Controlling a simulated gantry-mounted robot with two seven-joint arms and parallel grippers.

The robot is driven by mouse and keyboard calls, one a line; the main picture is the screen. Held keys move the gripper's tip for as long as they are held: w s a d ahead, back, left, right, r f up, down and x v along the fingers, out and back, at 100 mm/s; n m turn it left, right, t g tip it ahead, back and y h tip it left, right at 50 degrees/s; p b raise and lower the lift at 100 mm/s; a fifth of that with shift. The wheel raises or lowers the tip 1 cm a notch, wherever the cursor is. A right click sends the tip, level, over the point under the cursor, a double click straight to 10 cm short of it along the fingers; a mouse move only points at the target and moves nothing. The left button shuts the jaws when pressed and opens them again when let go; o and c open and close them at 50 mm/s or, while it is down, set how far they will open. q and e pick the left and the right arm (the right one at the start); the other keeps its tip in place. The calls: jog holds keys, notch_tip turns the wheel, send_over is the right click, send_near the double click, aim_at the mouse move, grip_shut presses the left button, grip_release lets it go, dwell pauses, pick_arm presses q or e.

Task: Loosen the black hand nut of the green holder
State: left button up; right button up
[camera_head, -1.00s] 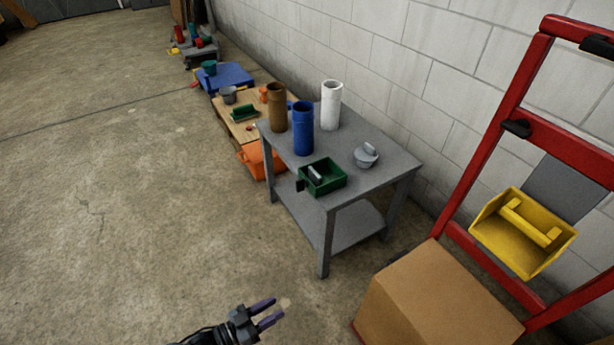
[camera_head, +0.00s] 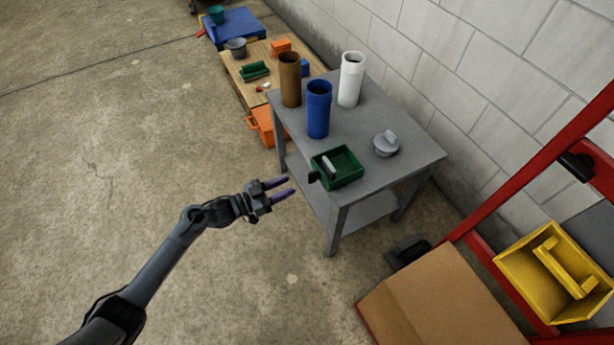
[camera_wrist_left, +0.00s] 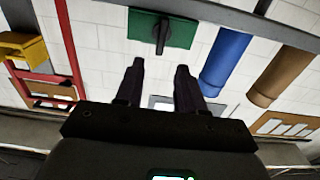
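The green holder (camera_head: 346,174), an open box shape, sits on the front left corner of the grey table (camera_head: 420,160). A grey cylindrical piece (camera_head: 328,165) shows inside it. The black hand nut (camera_head: 314,177) sticks out from its left side. My left gripper (camera_head: 290,186) is open and empty, a short way left of the nut and apart from it, its fingers pointing toward it. In the left wrist view the green holder (camera_wrist_left: 178,31) and the black nut (camera_wrist_left: 162,36) show beyond and between the open fingers (camera_wrist_left: 160,70). My right gripper is not in view.
Blue (camera_head: 318,110), brown (camera_head: 289,80) and white (camera_head: 351,80) cylinders and a grey lidded piece (camera_head: 386,143) stand on the table. A cardboard box (camera_head: 440,300) and red frame with a yellow bin (camera_head: 550,275) are at right. The floor at left is clear.

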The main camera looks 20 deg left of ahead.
aim_at(309, 177)
pick_arm(q)
jog(key=b+x, duration=0.3)
jog(key=x, duration=0.4)
jog(key=shift+w+d+f, duration=0.1)
jog(key=shift+d+f, duration=0.05)
jog(key=shift+w+d, duration=0.2)
jog(key=shift+w, duration=0.15)
grip_shut()
